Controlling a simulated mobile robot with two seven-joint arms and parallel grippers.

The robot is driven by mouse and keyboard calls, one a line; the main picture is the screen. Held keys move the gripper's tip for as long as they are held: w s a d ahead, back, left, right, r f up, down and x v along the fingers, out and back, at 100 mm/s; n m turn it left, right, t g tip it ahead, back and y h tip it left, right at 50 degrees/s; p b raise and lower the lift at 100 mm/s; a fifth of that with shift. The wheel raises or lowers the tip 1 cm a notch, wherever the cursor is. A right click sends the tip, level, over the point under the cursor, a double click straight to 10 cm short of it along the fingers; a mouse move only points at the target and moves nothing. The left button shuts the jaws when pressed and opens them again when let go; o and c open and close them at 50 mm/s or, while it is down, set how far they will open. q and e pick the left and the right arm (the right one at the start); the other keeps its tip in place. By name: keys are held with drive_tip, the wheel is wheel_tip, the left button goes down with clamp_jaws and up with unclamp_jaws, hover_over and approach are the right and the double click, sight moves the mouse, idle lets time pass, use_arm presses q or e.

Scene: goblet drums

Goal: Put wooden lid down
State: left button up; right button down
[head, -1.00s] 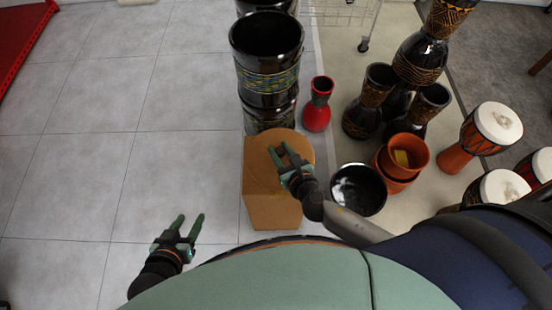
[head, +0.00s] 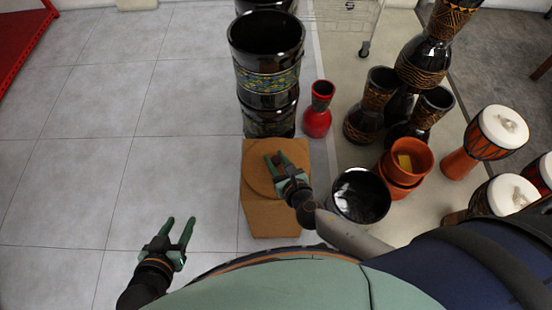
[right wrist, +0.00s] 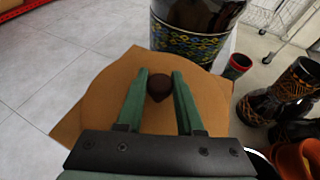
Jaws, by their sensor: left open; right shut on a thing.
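The round wooden lid (head: 262,179) with a dark knob is at the top of a brown box (head: 272,218) in the head view. The lid (right wrist: 102,106) also shows in the right wrist view, with box corners visible around it. My right gripper (head: 277,157) is shut on the lid by its dark knob (right wrist: 159,88), which sits between the fingers. I cannot tell whether the lid touches the box top. My left gripper (head: 181,220) is open and empty above the floor, left of the box.
Tall black drums (head: 268,70) stand stacked just behind the box. A red vase (head: 319,108), a black bowl (head: 360,195) and orange pots (head: 407,160) stand to the right. The tiled floor at left is clear.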

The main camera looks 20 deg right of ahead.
drive_tip(key=c, duration=0.5)
unclamp_jaws()
drive_tip(key=shift+c, duration=0.2)
use_arm(q)
drive_tip(key=shift+w+d+r, duration=0.2)
drive_tip(key=shift+w+r, duration=0.3)
drive_tip(key=shift+s, duration=0.1)
